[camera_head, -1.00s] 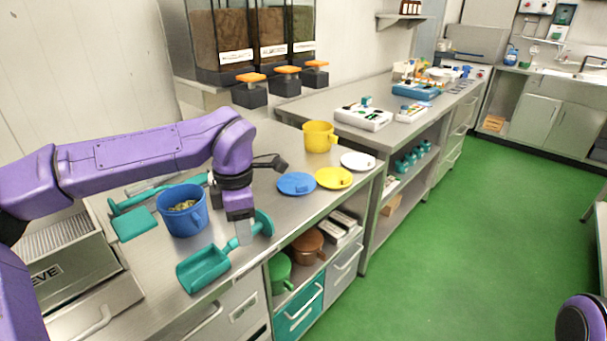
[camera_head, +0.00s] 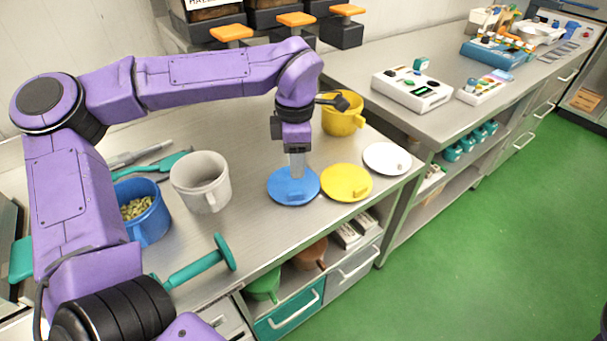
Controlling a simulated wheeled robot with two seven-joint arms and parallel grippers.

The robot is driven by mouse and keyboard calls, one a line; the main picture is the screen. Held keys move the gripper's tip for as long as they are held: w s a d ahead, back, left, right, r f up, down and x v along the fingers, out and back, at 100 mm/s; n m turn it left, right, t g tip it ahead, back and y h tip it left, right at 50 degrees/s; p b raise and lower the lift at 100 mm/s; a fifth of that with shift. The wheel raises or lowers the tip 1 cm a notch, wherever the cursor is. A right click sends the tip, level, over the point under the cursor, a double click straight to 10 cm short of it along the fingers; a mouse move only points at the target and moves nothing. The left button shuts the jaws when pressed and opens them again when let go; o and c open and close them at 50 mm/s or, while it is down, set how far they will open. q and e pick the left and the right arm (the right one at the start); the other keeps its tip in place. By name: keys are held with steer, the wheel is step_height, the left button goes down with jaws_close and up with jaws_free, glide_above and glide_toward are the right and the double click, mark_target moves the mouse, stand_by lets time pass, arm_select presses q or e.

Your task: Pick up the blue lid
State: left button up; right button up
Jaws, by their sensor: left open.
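The blue lid (camera_head: 281,189) is a round disc lying flat on the steel counter. My left gripper (camera_head: 297,175) points down over the lid, with its fingertips at or just above the lid's middle. It is open; the fingertips partly hide the lid's centre, and I cannot tell whether they touch it. My right gripper is not in view.
The yellow lid (camera_head: 345,183) lies close to the right of the blue lid, and the white lid (camera_head: 387,158) lies beyond it. A yellow mug (camera_head: 340,120) stands behind. A white mug (camera_head: 203,182), blue mug (camera_head: 150,222) and teal tool (camera_head: 200,266) are to the left.

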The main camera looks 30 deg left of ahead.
mark_target(295, 193)
arm_select(q)
steer(key=f, duration=0.9)
steer(key=shift+s+a+p, duration=0.1)
steer(key=shift+s+p, duration=0.2)
steer(key=shift+p, duration=0.1)
jaws_close()
